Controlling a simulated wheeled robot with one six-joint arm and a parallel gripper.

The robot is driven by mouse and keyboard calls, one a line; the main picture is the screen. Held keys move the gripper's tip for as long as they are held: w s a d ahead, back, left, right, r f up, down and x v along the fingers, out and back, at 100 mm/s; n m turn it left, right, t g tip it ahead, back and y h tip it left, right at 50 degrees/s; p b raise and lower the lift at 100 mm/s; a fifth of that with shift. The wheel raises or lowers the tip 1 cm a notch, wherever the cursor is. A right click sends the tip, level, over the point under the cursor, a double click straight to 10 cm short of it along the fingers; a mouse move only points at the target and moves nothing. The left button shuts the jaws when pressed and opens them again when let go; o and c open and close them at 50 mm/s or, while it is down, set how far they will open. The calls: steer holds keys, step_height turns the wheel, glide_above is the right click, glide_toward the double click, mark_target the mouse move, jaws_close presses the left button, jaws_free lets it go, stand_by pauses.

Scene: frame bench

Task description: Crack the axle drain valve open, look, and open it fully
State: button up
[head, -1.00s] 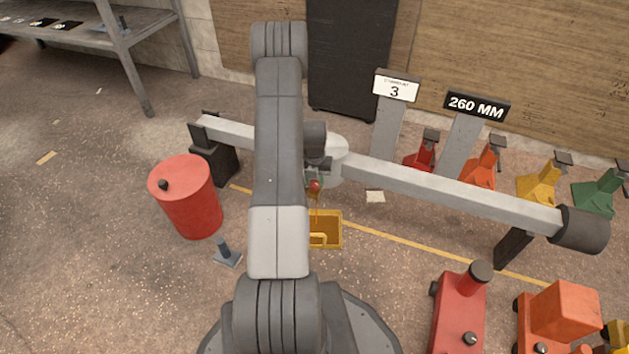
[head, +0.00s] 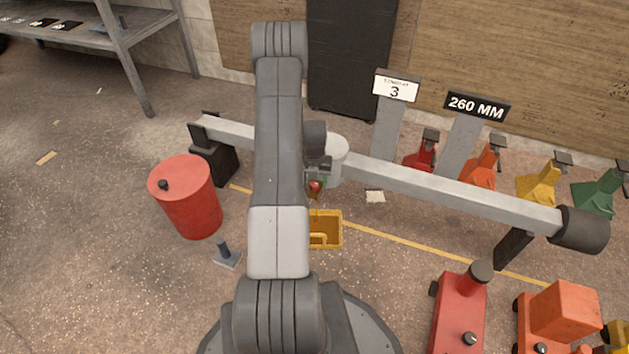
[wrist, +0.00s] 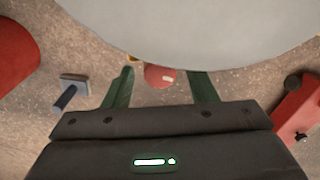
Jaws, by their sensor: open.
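The axle is a long grey beam (head: 430,186) with a pale round housing (head: 338,160) at its middle, partly behind my arm. The drain valve's red knob (head: 315,186) sits low beside the housing. In the wrist view the red knob (wrist: 160,76) carries a white mark and lies between my two green fingers, with gaps on both sides. My gripper (head: 317,178) is open at the knob. A yellow tray (head: 338,230) lies on the floor below, with a thin orange line visible just above it. The valve's outlet is hidden.
A red drum (head: 188,198) and a small grey stand (head: 228,255) are at the left. Red and orange machines (head: 458,315) stand at the front right. Several coloured axle stands (head: 480,168) line the wall. Signs (head: 396,88) read 3 and 260 MM.

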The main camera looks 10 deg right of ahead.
mark_target(314, 183)
step_height(314, 183, up, 14)
steer(key=p, duration=0.4)
steer(key=shift+f, duration=0.2)
step_height(314, 183, down, 14)
steer(key=b, duration=0.4)
steer(key=shift+r, duration=0.2)
steer(key=shift+r, duration=0.1)
